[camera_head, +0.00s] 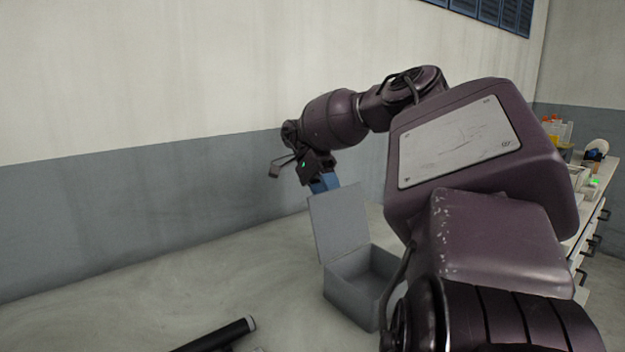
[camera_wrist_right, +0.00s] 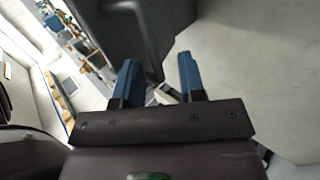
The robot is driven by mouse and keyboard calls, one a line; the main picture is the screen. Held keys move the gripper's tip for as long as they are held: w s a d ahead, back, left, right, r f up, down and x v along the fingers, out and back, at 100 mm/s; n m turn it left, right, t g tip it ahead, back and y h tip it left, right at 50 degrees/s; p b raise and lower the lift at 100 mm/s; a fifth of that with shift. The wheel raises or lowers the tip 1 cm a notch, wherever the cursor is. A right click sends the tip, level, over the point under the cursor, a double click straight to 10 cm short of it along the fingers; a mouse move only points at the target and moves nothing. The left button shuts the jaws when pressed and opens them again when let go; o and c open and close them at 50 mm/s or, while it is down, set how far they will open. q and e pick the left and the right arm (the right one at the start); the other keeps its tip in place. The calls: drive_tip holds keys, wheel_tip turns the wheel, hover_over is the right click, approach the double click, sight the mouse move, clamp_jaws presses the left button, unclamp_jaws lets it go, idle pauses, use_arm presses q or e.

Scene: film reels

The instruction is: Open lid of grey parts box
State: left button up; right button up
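The grey parts box (camera_head: 349,297) stands in the lower middle of the head view, partly hidden on its right by my right arm. Its lid (camera_head: 340,222) stands raised, roughly upright, and the inside looks empty where it shows. My right gripper (camera_head: 324,184) is just above and behind the lid's top edge, its blue fingers pointing down. In the right wrist view the two blue fingers (camera_wrist_right: 156,80) are apart with nothing clearly between them. A dark grey surface lies just beyond them, close to the left finger; contact cannot be told. My left gripper is not in view.
A black cylinder (camera_head: 216,338) shows at the bottom edge, left of the box. A workbench with drawers and several small items (camera_head: 592,172) stands at the far right. A wall (camera_head: 130,190) runs behind.

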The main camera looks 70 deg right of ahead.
use_arm(q)
drive_tip(key=b, duration=0.2)
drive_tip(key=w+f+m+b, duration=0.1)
drive_tip(key=b, duration=0.1)
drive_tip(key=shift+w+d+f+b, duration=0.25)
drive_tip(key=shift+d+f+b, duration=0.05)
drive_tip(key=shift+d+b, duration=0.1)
use_arm(e)
drive_tip(key=v, duration=0.6)
drive_tip(key=shift+w, duration=0.3)
